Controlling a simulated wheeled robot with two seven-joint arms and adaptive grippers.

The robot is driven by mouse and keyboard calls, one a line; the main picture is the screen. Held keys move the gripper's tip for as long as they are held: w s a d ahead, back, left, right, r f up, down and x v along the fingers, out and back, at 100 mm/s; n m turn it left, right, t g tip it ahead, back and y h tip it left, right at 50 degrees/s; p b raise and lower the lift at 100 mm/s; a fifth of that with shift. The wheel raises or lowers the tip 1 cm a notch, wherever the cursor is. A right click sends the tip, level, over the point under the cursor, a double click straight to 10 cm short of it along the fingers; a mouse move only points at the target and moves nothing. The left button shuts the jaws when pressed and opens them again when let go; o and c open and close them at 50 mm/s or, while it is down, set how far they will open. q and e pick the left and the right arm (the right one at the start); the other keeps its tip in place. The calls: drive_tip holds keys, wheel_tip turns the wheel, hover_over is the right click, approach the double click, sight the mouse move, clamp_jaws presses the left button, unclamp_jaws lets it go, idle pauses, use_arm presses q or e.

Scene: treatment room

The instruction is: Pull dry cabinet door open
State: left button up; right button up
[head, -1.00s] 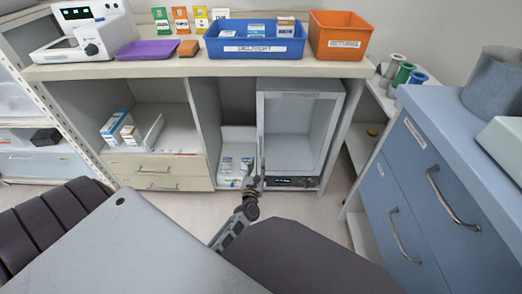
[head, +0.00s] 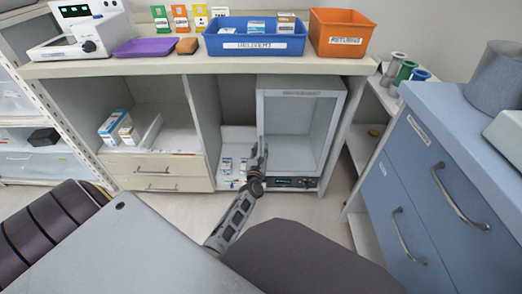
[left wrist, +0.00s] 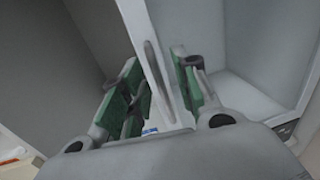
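The dry cabinet (head: 345,105) is a pale grey box under the counter, with a label strip on top and a dark control panel (head: 290,183) at its base. Its framed front looks closed, with the interior showing through. My left gripper (head: 262,158) is at the cabinet's lower left front edge. In the left wrist view, its green-padded fingers (left wrist: 163,92) are spread on either side of the upright grey door handle (left wrist: 156,72) and pale frame edge. I cannot tell whether the pads touch the handle. My right gripper is not in view.
Left of the cabinet is an open bay with small boxes (head: 227,165), beside drawers (head: 160,173). The counter (head: 150,70) above bears a blue bin (head: 230,45) and an orange bin (head: 340,40). A blue drawer unit (head: 400,190) stands at right. Clear floor lies before the cabinet.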

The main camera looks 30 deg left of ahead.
use_arm(q)
drive_tip(key=shift+x, duration=0.75)
clamp_jaws()
drive_tip(key=shift+d, duration=0.1)
